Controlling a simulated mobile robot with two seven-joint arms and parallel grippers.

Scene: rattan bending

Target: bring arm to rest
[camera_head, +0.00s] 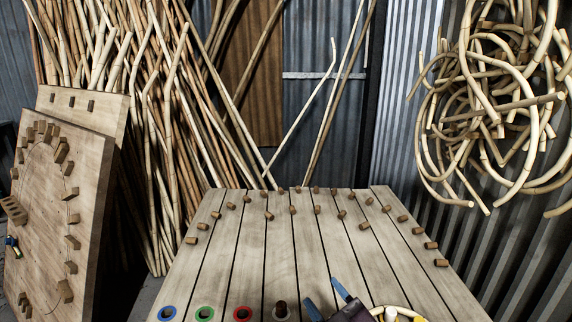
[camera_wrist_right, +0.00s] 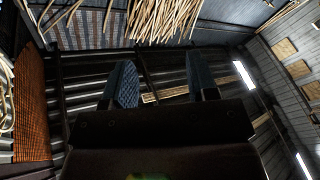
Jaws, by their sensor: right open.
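My right gripper (camera_head: 327,298) shows at the bottom edge of the head view, over the near part of the slatted wooden table (camera_head: 262,265). Its two blue fingers stand apart with nothing visible between them. In the right wrist view the same gripper (camera_wrist_right: 163,82) points up toward the dark corrugated wall and roof, with its fingers spread and empty. My left gripper is in neither view.
Wooden pegs (camera_head: 294,209) stand in curves on the table. Blue, green and red rings (camera_head: 242,314) line its near edge. A pegged board (camera_head: 88,205) leans at left before many rattan poles (camera_head: 180,130). Bent rattan (camera_head: 490,120) hangs at right. The table's middle is clear.

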